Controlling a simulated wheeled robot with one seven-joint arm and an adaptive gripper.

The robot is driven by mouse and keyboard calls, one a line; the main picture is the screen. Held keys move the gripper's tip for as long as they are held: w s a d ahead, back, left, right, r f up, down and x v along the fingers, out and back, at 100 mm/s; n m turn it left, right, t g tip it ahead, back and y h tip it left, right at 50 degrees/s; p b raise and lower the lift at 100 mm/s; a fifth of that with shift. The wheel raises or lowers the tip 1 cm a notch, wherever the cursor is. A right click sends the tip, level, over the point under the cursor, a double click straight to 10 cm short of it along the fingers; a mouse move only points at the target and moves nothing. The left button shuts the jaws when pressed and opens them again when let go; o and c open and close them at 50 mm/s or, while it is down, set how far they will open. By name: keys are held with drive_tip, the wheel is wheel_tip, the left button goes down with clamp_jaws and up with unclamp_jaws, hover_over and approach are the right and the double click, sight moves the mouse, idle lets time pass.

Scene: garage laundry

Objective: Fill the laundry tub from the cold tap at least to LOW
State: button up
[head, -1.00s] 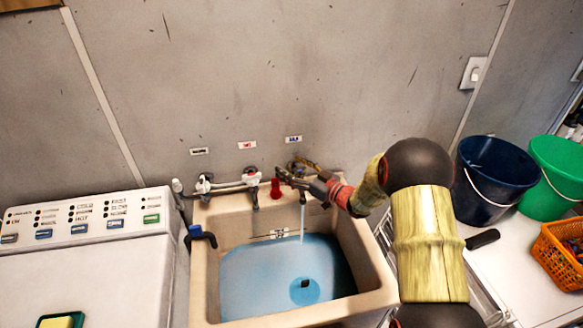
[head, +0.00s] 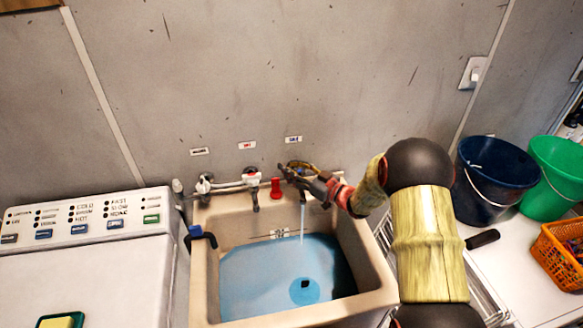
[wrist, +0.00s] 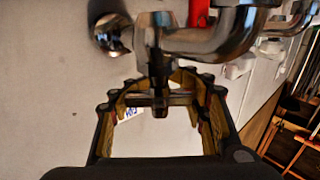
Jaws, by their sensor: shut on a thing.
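The beige laundry tub (head: 204,280) holds bluish water (head: 262,272), and a stream (head: 302,222) falls into it from the tap under my gripper. The water reaches close below a small level mark (head: 280,234) on the back wall; its lettering is too small to read. The cold tap is under the blue label (head: 293,139), mostly hidden by my gripper (head: 291,177). In the wrist view my gripper (wrist: 158,105) is shut on the tap handle (wrist: 158,95), beside the shiny pipe (wrist: 215,38). A dark round drain piece (head: 305,287) shows in the water.
A red-labelled tap (head: 252,184), a red piece (head: 276,188) and a white-handled valve (head: 203,186) stand left of my gripper. A washing machine (head: 85,265) is at left. Blue (head: 500,180) and green (head: 555,180) buckets and an orange basket (head: 560,252) are at right.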

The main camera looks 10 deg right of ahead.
drive_tip(key=shift+m+t+h, duration=0.3)
drive_tip(key=shift+h, duration=0.1)
drive_tip(key=m+h, duration=0.1)
drive_tip(key=m+t+h+b, duration=0.1)
drive_tip(key=h, duration=0.1)
drive_tip(key=d+m+t+h+b, duration=0.1)
drive_tip(key=shift+w+f, duration=0.1)
drive_tip(key=shift+w, duration=0.15)
drive_tip(key=shift+c, duration=0.3)
drive_tip(key=shift+w+d+m+t+h+b, duration=0.1)
drive_tip(key=shift+d+m+t+h+b, duration=0.1)
drive_tip(key=shift+m+h+b, duration=0.65)
drive_tip(key=shift+s+d+m+t+h+b, duration=0.15)
drive_tip(key=shift+m+h+b, duration=0.25)
drive_tip(key=shift+h, duration=0.75)
drive_tip(key=shift+w+d+m+t+h+b, duration=0.2)
drive_tip(key=shift+m+h+b, duration=0.4)
drive_tip(key=shift+h, duration=0.4)
drive_tip(key=shift+d, duration=0.1)
drive_tip(key=shift+c, duration=0.2)
drive_tip(key=o, duration=1.5)
drive_tip(key=s, duration=1.2)
